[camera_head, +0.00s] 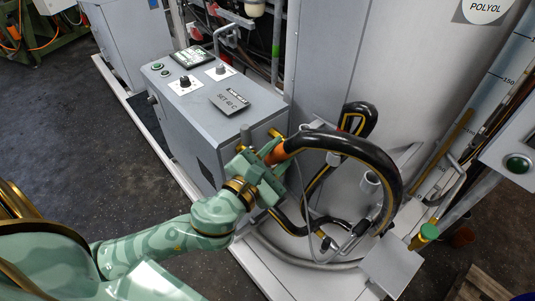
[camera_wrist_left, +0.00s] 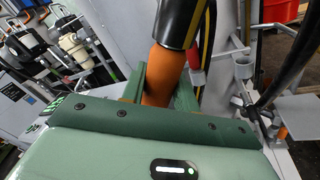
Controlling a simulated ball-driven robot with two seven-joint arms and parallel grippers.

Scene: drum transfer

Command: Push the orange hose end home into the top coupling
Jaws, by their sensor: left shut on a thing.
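The orange hose end (camera_head: 279,153) is on the black hose with a yellow stripe (camera_head: 345,145), which arches right and down in the head view. My left gripper (camera_head: 262,168) is shut on the orange end, beside the right side of the grey cabinet. In the left wrist view the orange end (camera_wrist_left: 163,75) sits between the green jaws (camera_wrist_left: 160,92), with the black hose (camera_wrist_left: 183,22) above it. My right gripper is not in view.
The grey cabinet (camera_head: 205,115) carries knobs and a display. A tall light tank (camera_head: 350,65) stands behind the hose. Lower pipes and a black hose (camera_head: 295,225) crowd below the gripper. A green-capped valve (camera_head: 428,232) stands at right. The dark floor (camera_head: 70,130) is open at left.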

